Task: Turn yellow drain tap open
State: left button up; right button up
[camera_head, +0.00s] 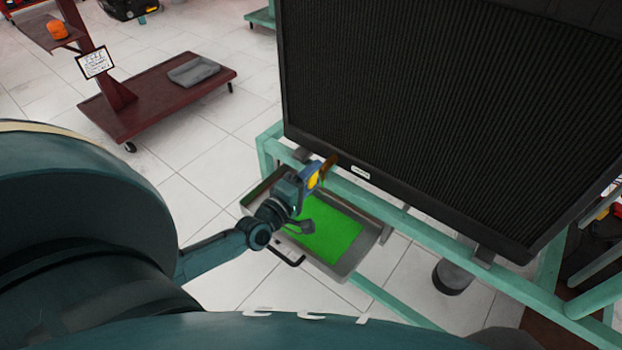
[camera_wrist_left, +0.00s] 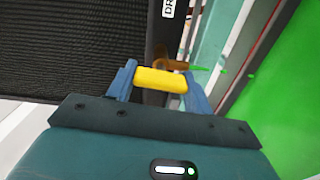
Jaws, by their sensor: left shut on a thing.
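The yellow drain tap handle (camera_wrist_left: 161,79) sits between the blue fingers of my left gripper (camera_wrist_left: 160,84) in the left wrist view. The gripper is shut on it. In the head view my left gripper (camera_head: 314,179) is at the lower left of the black radiator (camera_head: 430,110), with a bit of yellow tap (camera_head: 313,181) showing. A brown-orange tap body (camera_wrist_left: 172,64) shows just beyond the handle, with a thin green streak to its right. A label (camera_wrist_left: 168,8), partly cut off, is above it. My right gripper is not in view.
A grey tray (camera_head: 364,247) with bright green inside lies below my left gripper. A teal frame (camera_head: 412,228) carries the radiator and runs beside the arm. A grey cylinder (camera_head: 452,277) stands below the frame.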

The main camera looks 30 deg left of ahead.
pick_arm(q)
jog(key=shift+n, duration=0.5)
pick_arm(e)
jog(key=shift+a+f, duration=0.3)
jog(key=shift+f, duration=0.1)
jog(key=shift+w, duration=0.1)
pick_arm(q)
jog(key=o, duration=1)
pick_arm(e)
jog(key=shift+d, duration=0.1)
pick_arm(q)
jog(key=shift+s, duration=0.15)
